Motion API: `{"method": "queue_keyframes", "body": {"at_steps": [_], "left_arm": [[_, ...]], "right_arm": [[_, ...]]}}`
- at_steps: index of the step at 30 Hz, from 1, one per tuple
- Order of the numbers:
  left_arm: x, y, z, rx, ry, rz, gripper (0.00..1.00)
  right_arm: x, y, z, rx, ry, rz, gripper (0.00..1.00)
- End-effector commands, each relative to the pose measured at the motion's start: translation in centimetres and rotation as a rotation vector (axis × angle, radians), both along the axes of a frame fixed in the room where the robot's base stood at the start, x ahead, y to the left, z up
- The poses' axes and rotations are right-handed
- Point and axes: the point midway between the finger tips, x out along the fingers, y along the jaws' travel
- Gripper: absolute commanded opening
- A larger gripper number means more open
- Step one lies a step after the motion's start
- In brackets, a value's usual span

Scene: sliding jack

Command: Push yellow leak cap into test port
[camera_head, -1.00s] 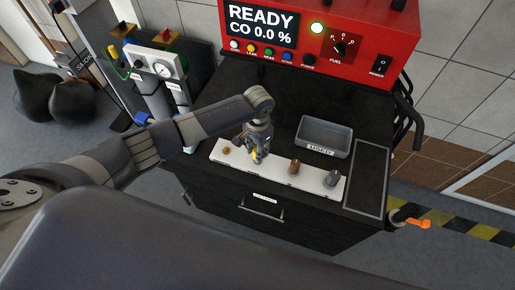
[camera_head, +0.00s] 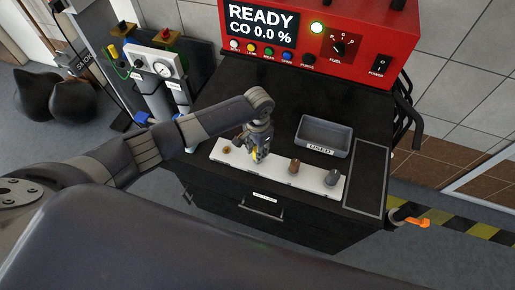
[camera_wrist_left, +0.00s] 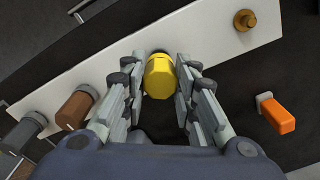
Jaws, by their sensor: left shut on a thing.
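The yellow leak cap (camera_wrist_left: 160,74) is between the two fingers of my left gripper (camera_wrist_left: 162,85) in the left wrist view. The fingers are shut on its sides. In the head view the left gripper (camera_head: 258,158) is at the white strip (camera_head: 223,160) on the dark cart top, with a bit of yellow showing. I cannot tell whether the cap still touches the strip. A brass fitting (camera_head: 227,149) is on the strip to the left of the gripper. I cannot make out which part is the test port. My right gripper is out of view.
A brown cap (camera_head: 294,166) and a grey cap (camera_head: 333,177) stand on the strip to the right. A grey tray (camera_head: 323,137) marked USED is behind them. The red analyser (camera_head: 318,45) stands at the back. An orange-ended piece (camera_wrist_left: 278,114) shows in the wrist view.

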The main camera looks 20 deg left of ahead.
Motion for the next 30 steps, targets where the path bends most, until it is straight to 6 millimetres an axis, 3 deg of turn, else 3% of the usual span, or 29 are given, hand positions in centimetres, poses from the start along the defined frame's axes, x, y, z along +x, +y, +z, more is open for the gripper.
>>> {"method": "queue_keyframes", "body": {"at_steps": [27,28,30], "left_arm": [[0.0,0.0,-2.4,0.000,0.000,0.000,0.02],[0.0,0.0,-2.4,0.000,0.000,0.000,0.29],[0.0,0.0,-2.3,0.000,0.000,-0.001,0.45]], "right_arm": [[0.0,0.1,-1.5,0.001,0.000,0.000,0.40],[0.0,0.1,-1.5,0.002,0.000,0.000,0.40],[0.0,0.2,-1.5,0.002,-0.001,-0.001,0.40]]}}
